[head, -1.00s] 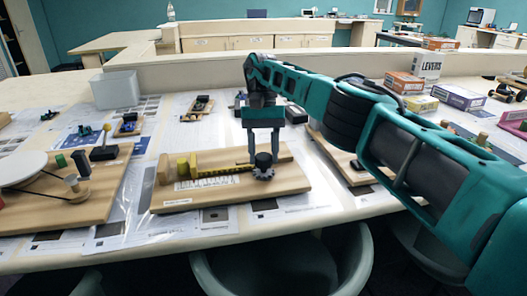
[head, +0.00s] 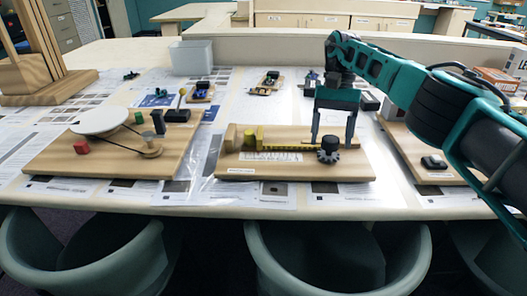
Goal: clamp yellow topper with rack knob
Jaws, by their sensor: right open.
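The yellow topper (head: 250,136) is a short upright cylinder on a wooden board (head: 225,168), just right of a pale wooden block (head: 231,137). A yellow rack with dark teeth (head: 287,148) runs along the board from the topper's side to a dark gear. The black rack knob (head: 331,144) sits on top of this gear (head: 328,157) at the board's right. My right gripper (head: 332,143) points down, open, with its fingers to either side of the knob. I cannot tell whether they touch it. My left gripper is not in view.
A board with a white disc (head: 100,121) stands to the left. Another board with a black part (head: 434,163) stands to the right. A grey bin (head: 191,57) is behind. Chairs (head: 340,255) line the table's front edge.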

